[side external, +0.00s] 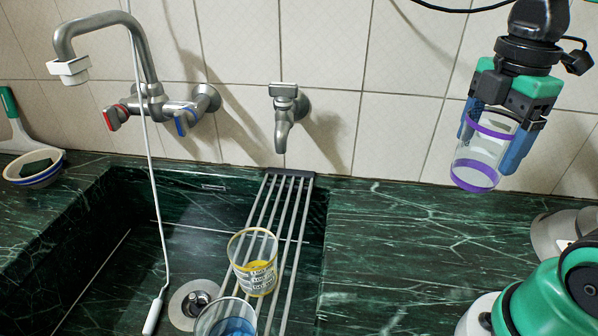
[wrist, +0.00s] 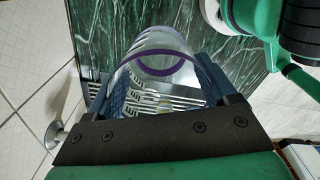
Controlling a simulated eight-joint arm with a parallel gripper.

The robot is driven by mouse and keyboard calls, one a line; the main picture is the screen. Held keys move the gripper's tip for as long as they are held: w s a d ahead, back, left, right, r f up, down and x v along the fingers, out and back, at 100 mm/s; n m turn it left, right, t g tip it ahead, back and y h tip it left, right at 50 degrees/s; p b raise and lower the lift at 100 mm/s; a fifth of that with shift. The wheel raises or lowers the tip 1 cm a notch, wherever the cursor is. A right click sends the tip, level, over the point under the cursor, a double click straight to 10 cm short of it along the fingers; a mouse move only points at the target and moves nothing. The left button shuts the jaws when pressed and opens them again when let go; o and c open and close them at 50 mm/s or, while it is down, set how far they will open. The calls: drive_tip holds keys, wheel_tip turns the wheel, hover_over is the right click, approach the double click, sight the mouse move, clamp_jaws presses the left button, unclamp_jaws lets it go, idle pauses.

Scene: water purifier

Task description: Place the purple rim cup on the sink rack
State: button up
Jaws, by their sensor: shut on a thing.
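The purple rim cup (side external: 483,152) is a clear cup with purple bands at its top and bottom. My gripper (side external: 497,138) is shut on it, with blue fingers on either side, and holds it in the air above the green marble counter at the right. The cup looks slightly tilted in the side view. In the wrist view the cup (wrist: 165,62) sits between the two blue fingers (wrist: 165,90). The sink rack (side external: 292,213) is a set of metal bars across the right part of the sink, to the left of and below my gripper.
A clear cup with a yellow rim (side external: 253,262) stands on the rack. Another clear cup with blue (side external: 226,318) is at the bottom edge. A faucet (side external: 150,88) and a tap (side external: 287,115) stick out from the tiled wall.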

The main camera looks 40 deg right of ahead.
wheel_tip(320, 180, down, 18)
drive_tip(key=shift+r, duration=0.15)
idle(0.6)
drive_tip(key=shift+f, duration=0.25)
drive_tip(key=o, duration=1.2)
drive_tip(key=shift+r, duration=0.2)
drive_tip(key=w+a+r+m+t, duration=0.1)
drive_tip(key=w+r+m+t, duration=0.1)
drive_tip(key=w+r+m, duration=0.1)
drive_tip(key=w+a+r+m+t, duration=0.1)
drive_tip(key=w+r+m+t, duration=0.1)
drive_tip(key=m, duration=0.4)
drive_tip(key=w+a+r+m+t, duration=0.2)
drive_tip(key=w+r+m+t, duration=0.1)
drive_tip(key=w+r+m, duration=0.1)
drive_tip(key=shift+w+a+r+m, duration=0.1)
drive_tip(key=shift+w+r+m, duration=0.2)
drive_tip(key=shift+w+r, duration=0.2)
